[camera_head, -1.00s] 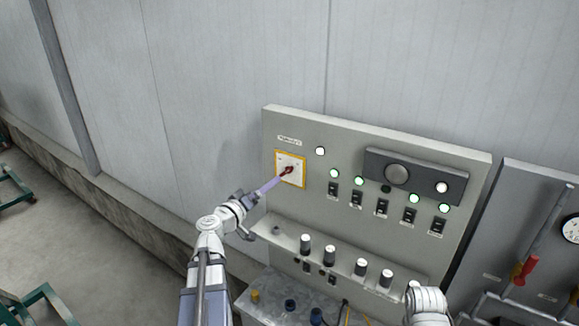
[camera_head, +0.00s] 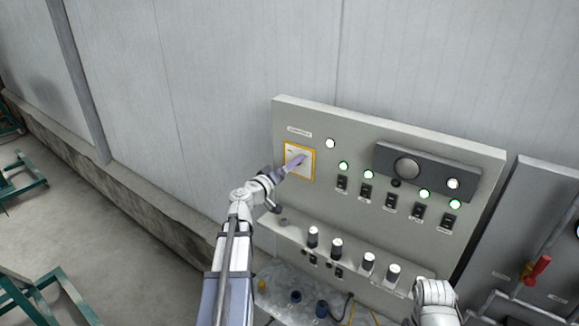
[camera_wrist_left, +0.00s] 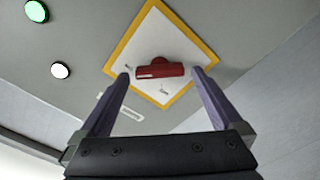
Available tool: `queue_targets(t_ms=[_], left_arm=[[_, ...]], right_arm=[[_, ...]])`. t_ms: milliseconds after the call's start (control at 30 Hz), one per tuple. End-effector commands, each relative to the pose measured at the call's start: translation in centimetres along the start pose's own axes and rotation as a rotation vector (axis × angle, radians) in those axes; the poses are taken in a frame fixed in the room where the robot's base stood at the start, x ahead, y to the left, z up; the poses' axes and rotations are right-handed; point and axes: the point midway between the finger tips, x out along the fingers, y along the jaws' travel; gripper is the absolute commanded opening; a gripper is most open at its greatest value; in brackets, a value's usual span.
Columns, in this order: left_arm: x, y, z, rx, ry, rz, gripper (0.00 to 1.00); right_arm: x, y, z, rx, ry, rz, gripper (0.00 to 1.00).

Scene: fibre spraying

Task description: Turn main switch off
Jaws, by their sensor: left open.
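The main switch is a red rotary handle (camera_wrist_left: 160,69) on a white plate with a yellow border (camera_wrist_left: 196,47), seen close in the left wrist view. In the head view the yellow-bordered plate (camera_head: 289,173) sits at the upper left of the grey control panel, and my gripper mostly covers the handle. My left gripper (camera_wrist_left: 160,78) is open, with one purple finger near each end of the red handle; whether they touch it I cannot tell. It also shows in the head view (camera_head: 299,162). My right arm shows at the lower right, but its fingers are not visible.
The grey control panel (camera_head: 330,205) carries lit green and white lamps, a row of black switches (camera_head: 391,203) and several white-topped knobs (camera_head: 337,245) on a lower ledge. A second panel with a red-handled valve (camera_head: 537,268) stands right. Green metal frames (camera_head: 22,178) are on the floor left.

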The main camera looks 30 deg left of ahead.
Motion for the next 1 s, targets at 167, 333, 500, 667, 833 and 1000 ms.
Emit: queue_targets(t_ms=[167,333,500,667,833,1000], left_arm=[[0.12,0.0,0.0,0.0,0.0,0.0,1.0],[0.1,0.0,0.0,0.0,0.0,0.0,0.92],[0.09,-0.01,-0.01,0.0,0.0,0.0,0.73],[0.09,-0.01,-0.01,0.0,0.0,-0.001,0.55],[0.08,-0.02,-0.01,0.0,0.0,-0.001,0.36],[0.08,-0.02,-0.01,0.0,0.0,-0.001,0.19]], right_arm=[[0.0,0.0,-0.01,0.0,0.0,0.0,0.5],[0.0,0.0,0.0,0.0,0.0,0.0,0.5],[0.0,0.0,0.0,0.0,0.0,0.0,0.5],[0.0,0.0,-0.01,0.0,0.0,0.0,0.5],[0.0,0.0,0.0,0.0,0.0,0.0,0.5],[0.0,0.0,0.0,0.0,0.0,0.0,0.5]])
